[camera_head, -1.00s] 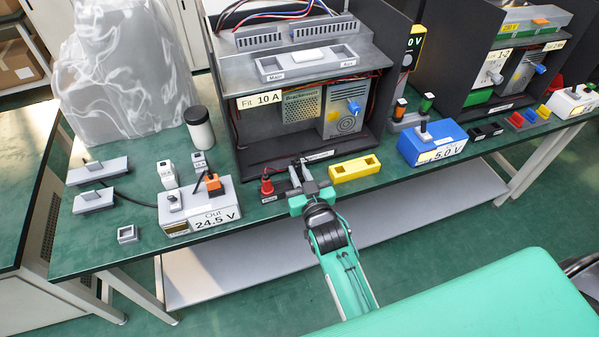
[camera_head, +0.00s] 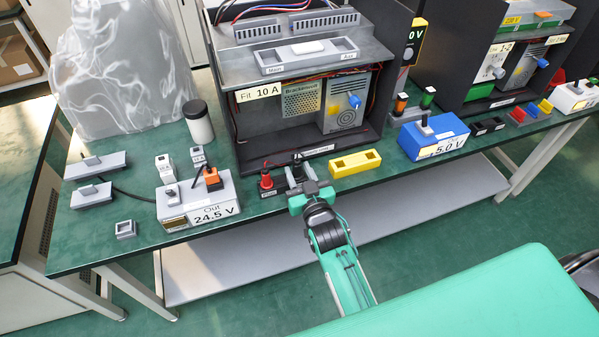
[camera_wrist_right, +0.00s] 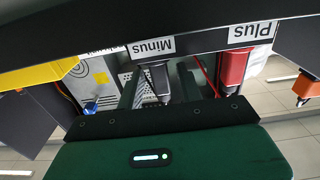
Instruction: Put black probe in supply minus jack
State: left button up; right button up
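A black probe (camera_head: 298,159) stands upright at the table's front, right of the red probe (camera_head: 266,181). In the right wrist view the black probe (camera_wrist_right: 158,78) sits by an upside-down "Minus" label (camera_wrist_right: 154,47), and the red probe (camera_wrist_right: 232,68) by a "Plus" label (camera_wrist_right: 252,33). My right gripper (camera_head: 297,172) reaches in from the front with its fingers apart, one on each side of the black probe. A gap shows between probe and fingers in the wrist view. I cannot tell which socket is the supply minus jack. My left gripper is not in view.
A yellow block with two openings (camera_head: 355,167) lies close right of my gripper. The grey 24.5 V box (camera_head: 205,208) with an orange plug (camera_head: 212,178) stands to the left, the blue 5.0 V box (camera_head: 434,134) to the right. An open dark case (camera_head: 240,150) stands behind.

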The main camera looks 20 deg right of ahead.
jog(key=shift+o, duration=0.2)
jog(key=shift+s+f, duration=0.2)
jog(key=shift+s, duration=0.3)
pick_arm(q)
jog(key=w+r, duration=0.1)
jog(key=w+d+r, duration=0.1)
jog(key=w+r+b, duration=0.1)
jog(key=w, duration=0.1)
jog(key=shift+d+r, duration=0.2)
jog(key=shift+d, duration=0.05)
pick_arm(e)
jog(key=s, duration=1.2)
jog(key=shift+s+d+r, duration=0.2)
jog(key=shift+s+d, duration=0.05)
jog(key=shift+s, duration=0.15)
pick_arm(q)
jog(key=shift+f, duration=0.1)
